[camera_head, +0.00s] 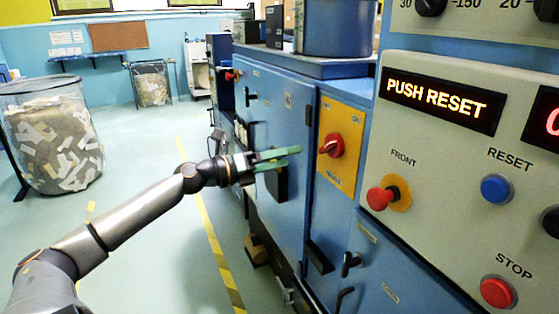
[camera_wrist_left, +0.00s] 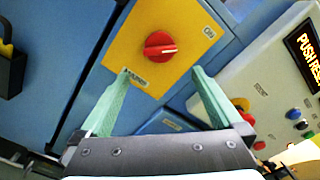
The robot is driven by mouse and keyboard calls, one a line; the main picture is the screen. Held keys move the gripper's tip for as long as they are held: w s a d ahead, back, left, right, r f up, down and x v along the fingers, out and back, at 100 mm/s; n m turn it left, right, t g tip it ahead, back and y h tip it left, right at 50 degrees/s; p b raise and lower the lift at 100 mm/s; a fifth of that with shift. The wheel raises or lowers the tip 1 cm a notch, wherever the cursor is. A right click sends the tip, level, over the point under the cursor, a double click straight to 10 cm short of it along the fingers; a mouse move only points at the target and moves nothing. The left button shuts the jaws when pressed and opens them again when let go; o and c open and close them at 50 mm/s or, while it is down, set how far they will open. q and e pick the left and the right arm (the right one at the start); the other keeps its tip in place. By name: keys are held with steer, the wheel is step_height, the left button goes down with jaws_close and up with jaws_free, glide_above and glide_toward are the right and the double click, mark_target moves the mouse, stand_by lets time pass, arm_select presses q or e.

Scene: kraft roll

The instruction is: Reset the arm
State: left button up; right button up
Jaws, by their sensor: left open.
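My left gripper (camera_head: 292,157) is open and empty, with green fingers pointing at the cabinet front. It is just left of the red rotary switch (camera_head: 333,146) on its yellow plate (camera_head: 341,118). In the left wrist view the red switch (camera_wrist_left: 160,46) lies beyond and between the open fingertips (camera_wrist_left: 161,72), apart from them. Its handle looks roughly crosswise there. The blue RESET button (camera_head: 497,189) is on the light grey panel at right, clear of the gripper. The display (camera_head: 442,98) above reads PUSH RESET. My right gripper is not in view.
Black handles (camera_head: 350,263) stick out from the lower cabinet. A clear bin of paper scraps (camera_head: 52,140) stands at left. The floor between is open.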

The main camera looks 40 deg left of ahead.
arm_select(q)
steer(key=shift+s+a, duration=0.15)
steer(key=shift+s, duration=0.25)
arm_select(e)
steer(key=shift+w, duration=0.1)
